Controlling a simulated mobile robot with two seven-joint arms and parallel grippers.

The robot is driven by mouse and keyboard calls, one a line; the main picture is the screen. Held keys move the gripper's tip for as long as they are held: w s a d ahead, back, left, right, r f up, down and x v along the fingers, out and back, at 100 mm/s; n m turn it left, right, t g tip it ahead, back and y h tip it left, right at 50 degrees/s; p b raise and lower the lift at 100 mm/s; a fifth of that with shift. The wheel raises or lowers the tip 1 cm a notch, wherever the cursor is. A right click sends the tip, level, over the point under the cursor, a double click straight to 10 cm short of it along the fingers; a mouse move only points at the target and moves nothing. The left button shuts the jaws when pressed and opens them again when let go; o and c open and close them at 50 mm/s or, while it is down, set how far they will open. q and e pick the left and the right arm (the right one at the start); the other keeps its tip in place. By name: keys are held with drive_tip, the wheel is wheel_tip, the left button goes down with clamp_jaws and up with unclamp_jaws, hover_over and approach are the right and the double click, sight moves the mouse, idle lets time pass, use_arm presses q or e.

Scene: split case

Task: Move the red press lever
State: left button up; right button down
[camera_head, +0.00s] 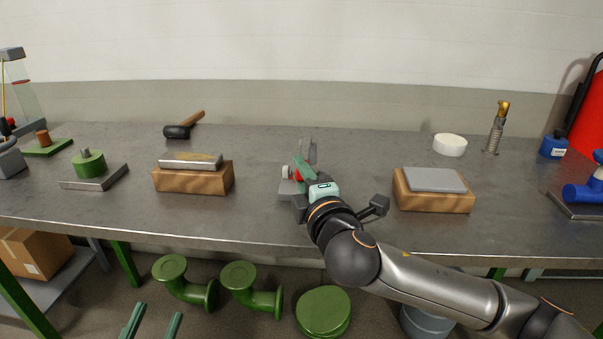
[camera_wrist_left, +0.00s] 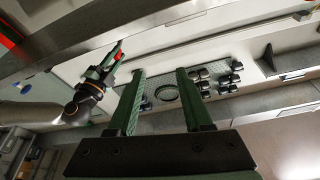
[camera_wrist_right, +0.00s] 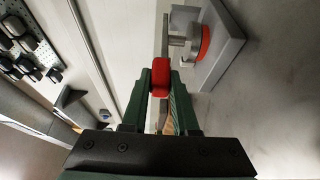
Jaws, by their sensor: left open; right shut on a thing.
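The press (camera_head: 288,188) stands on the bench near the middle, a grey body partly hidden behind my right gripper. In the right wrist view its grey base (camera_wrist_right: 228,48) and a red round part (camera_wrist_right: 204,42) show at the upper right. The red press lever's end (camera_wrist_right: 161,76) sits between the fingertips of my right gripper (camera_wrist_right: 160,88), which is shut on it. In the head view this gripper (camera_head: 301,168) is above the bench. My left gripper (camera_head: 158,308) is open and empty, low in front of the bench; its two parted fingers show in the left wrist view (camera_wrist_left: 160,72).
A wooden block with a metal plate (camera_head: 192,179) stands left of the press, another block with a grey plate (camera_head: 433,190) to the right. A mallet (camera_head: 184,127) and white roll (camera_head: 450,145) lie further back. Green pipe pieces (camera_head: 252,289) are below the bench.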

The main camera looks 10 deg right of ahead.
drive_tip(key=c, duration=0.7)
unclamp_jaws()
drive_tip(key=shift+s, duration=0.35)
use_arm(q)
wheel_tip(320, 180, down, 9)
drive_tip(key=n+g+y+p, duration=0.1)
drive_tip(key=n+g+y, duration=0.1)
drive_tip(key=g, duration=0.1)
drive_tip(key=shift+w+a+y+p, duration=0.3)
drive_tip(key=shift+w, duration=0.1)
use_arm(e)
drive_tip(key=s, duration=0.4)
drive_tip(key=s+d, duration=0.1)
drive_tip(key=s, duration=0.6)
drive_tip(key=shift+s+d+r, duration=0.1)
drive_tip(key=shift+s+d, duration=0.1)
drive_tip(key=shift+s, duration=0.2)
